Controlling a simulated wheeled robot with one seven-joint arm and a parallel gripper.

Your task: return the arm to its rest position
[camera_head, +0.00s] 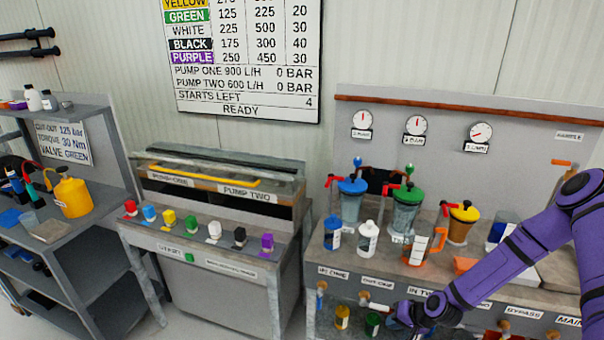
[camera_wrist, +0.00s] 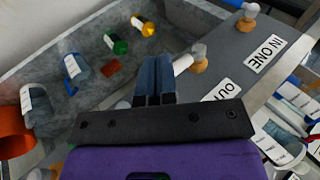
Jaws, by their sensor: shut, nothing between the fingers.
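My purple arm (camera_head: 510,258) reaches in from the right edge of the head view, low in front of the right bench (camera_head: 340,257). My gripper (camera_wrist: 153,75) is shut and empty in the wrist view, its two blue fingers together. It points over a grey trough (camera_wrist: 75,48) below the bench front. Its fingertips are close to a wooden knob (camera_wrist: 198,64) with a white stem, beside the "OUT" label (camera_wrist: 222,92). I cannot tell whether they touch. In the head view the fingers are hidden behind the bench edge and arm.
Green (camera_wrist: 117,44) and yellow (camera_wrist: 146,28) capped containers lie in the trough. Pump jars with blue (camera_head: 352,187), green (camera_head: 407,195) and yellow (camera_head: 463,213) lids crowd the bench top. Floor left of the centre cabinet (camera_head: 230,300) is open.

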